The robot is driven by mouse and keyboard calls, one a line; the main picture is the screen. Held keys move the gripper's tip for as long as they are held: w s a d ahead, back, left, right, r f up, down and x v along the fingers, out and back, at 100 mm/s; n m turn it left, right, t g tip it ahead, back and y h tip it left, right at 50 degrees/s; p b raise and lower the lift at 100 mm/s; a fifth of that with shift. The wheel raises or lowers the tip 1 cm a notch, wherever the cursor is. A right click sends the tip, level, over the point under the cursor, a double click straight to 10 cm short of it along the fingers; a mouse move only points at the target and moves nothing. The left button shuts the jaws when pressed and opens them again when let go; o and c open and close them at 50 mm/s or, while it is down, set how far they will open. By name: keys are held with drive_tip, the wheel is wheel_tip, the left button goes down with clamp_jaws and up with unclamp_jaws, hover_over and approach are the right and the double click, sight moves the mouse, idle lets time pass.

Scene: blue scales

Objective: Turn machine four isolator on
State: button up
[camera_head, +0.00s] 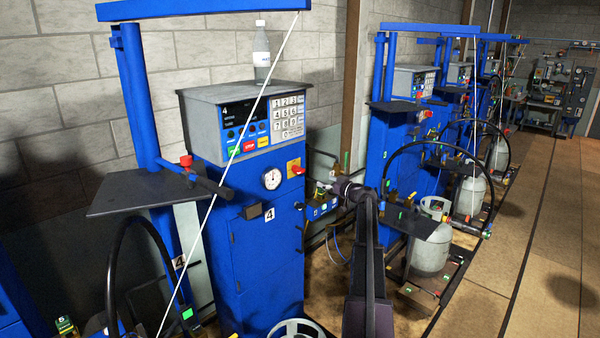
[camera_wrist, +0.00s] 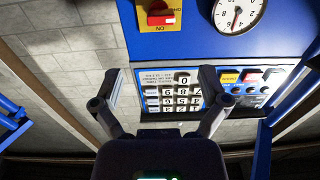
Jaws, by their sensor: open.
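Machine four is the blue cabinet marked 4 (camera_head: 268,215) in the head view. Its isolator, a red knob on a yellow plate (camera_head: 294,168), is on the front right of the gauge. In the wrist view, which is upside down, the isolator (camera_wrist: 160,15) is at the top edge, partly cut off. Its red handle lies sideways beside a label with "ON". My gripper (camera_wrist: 160,76) is open and empty, its fingers framing the keypad, apart from the knob. In the head view my gripper (camera_head: 332,187) is right of the isolator, its fingers hard to make out.
A round gauge (camera_wrist: 238,12) is beside the isolator. A grey control box (camera_head: 245,110) with keypad and buttons sits above, with a bottle (camera_head: 261,52) on top. A black shelf (camera_head: 145,190) juts out left. Similar machines and gas cylinders (camera_head: 430,245) stand right; floor is clear far right.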

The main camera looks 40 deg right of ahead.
sight(302, 172)
drive_tip(key=shift+w, duration=0.2)
drive_tip(key=w, duration=0.4)
drive_tip(key=w+a, duration=0.1)
drive_tip(key=w, duration=0.4)
drive_tip(key=w+a, duration=0.1)
drive_tip(key=w, duration=0.3)
drive_tip(key=shift+w, duration=0.2)
drive_tip(key=shift+d, duration=0.1)
drive_tip(key=c, duration=1.2)
